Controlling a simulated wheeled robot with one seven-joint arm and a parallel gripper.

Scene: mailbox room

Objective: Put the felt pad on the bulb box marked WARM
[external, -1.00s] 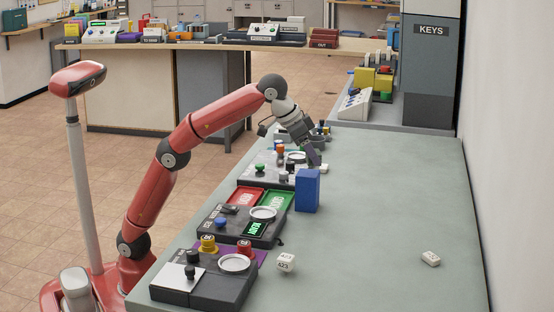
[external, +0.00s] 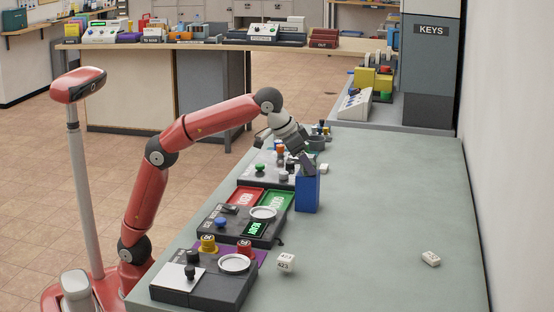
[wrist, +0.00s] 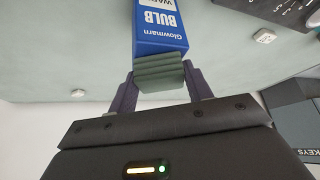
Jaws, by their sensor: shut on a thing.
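The blue bulb box (external: 307,196) stands upright on the grey-green table. In the wrist view the bulb box (wrist: 160,30) shows upside-down lettering, "Glowmarn BULB", and a white label partly cut off that begins "WA". My gripper (external: 306,166) is at the top of the box. In the wrist view my gripper (wrist: 160,80) is shut on the felt pad (wrist: 160,72), a ribbed grey-green block between the two fingers. The pad overlaps the box's top end there; I cannot tell whether they touch. The pad is not clear in the external view.
Left of the box lie a red tray (external: 246,197) and a green tray (external: 277,201). Black control panels (external: 240,225) with knobs line the table's left edge. Small white blocks (external: 286,263) and (external: 430,259) lie on the table, whose right side is mostly clear.

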